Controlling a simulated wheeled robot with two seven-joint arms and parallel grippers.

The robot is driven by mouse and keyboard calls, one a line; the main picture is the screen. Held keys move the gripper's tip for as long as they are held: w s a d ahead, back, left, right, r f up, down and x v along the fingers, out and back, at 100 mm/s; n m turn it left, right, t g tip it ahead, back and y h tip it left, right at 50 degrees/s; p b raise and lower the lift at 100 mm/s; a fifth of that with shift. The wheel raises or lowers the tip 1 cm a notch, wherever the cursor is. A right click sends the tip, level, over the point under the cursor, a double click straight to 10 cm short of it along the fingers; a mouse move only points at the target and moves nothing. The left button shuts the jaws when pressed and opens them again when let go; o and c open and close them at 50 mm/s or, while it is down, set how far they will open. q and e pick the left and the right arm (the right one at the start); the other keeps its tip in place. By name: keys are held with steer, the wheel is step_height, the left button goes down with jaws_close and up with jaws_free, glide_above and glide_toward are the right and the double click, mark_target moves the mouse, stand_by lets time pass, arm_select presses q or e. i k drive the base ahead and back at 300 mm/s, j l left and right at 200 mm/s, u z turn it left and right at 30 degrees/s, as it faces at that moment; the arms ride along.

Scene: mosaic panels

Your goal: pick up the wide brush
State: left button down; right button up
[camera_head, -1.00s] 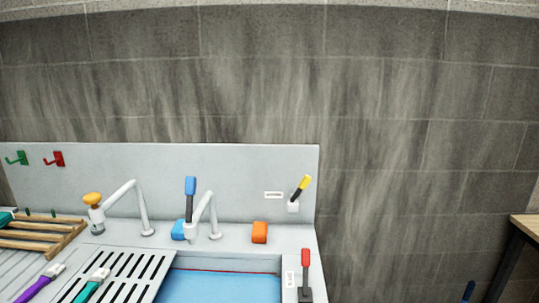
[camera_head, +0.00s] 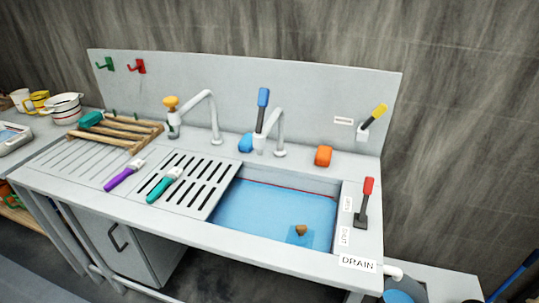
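Two brushes lie on the sink unit left of the basin. One has a purple handle (camera_head: 121,178) and a pale head, and lies at the edge of the ribbed drainboard. The other has a teal handle (camera_head: 161,188) and a pale head, and lies on the slotted grate (camera_head: 212,188). I cannot tell for sure from here which is the wide brush. Neither of my grippers is in view.
The basin (camera_head: 262,209) holds blue water with a small brown item (camera_head: 301,230) in it. Taps with yellow (camera_head: 170,102) and blue (camera_head: 263,97) handles stand behind. A wooden rack (camera_head: 118,132) holds a teal item. A red drain lever (camera_head: 367,190) stands at right.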

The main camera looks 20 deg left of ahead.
mark_target(137, 164)
steer(key=u, duration=1.55)
